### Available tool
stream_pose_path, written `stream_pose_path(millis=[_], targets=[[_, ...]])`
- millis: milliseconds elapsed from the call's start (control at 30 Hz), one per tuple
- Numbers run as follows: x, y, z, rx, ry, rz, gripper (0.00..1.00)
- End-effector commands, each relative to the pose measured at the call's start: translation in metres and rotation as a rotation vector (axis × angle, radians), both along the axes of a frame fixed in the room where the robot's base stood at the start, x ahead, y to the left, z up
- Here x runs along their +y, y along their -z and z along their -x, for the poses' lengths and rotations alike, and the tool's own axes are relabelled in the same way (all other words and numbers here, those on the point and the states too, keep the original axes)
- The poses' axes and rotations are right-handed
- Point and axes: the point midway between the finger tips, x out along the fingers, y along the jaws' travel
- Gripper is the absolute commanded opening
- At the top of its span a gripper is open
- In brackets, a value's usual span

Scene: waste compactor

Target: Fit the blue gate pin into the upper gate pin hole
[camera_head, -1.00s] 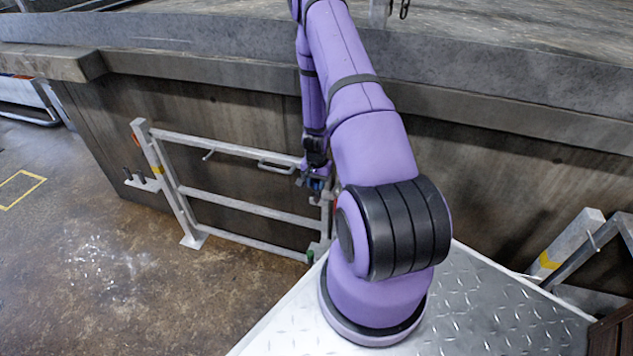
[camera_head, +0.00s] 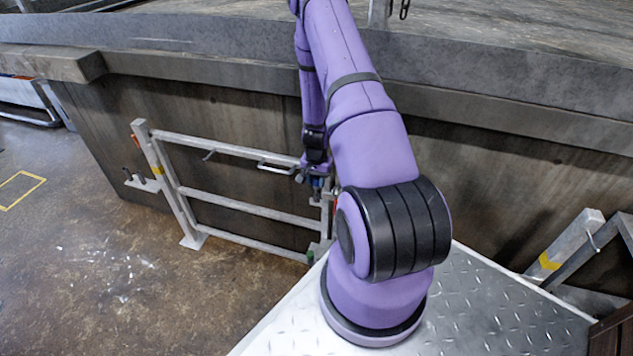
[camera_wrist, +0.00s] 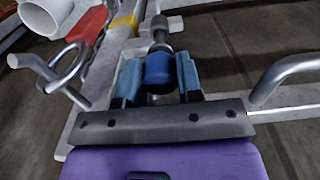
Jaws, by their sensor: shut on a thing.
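The blue gate pin (camera_wrist: 159,72) sits between the two blue finger pads of my gripper (camera_wrist: 160,78) in the wrist view. My gripper is shut on its blue part. The pin's grey shaft (camera_wrist: 158,34) points away from the gripper, over or against the pale gate metalwork. The upper gate pin hole is not distinguishable, and I cannot tell whether the tip is in it. In the head view my gripper (camera_head: 317,186) is at the right end of the grey gate (camera_head: 250,210), near its upper rail. My arm hides part of the post there.
A bent handle (camera_wrist: 282,75) is right of the gripper in the wrist view. A metal ring (camera_wrist: 67,66), a red part (camera_wrist: 89,24) and a white tube (camera_wrist: 45,14) are to the left. A concrete wall (camera_head: 240,120) stands close behind the gate.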

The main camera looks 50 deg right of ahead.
Motion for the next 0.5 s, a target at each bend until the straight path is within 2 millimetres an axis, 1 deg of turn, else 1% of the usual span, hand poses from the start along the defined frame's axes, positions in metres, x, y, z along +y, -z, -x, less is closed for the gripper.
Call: stream_pose_path(millis=[500], targets=[[-0.001,-0.019,-0.001,-0.002,-0.001,0.002,0.1]])
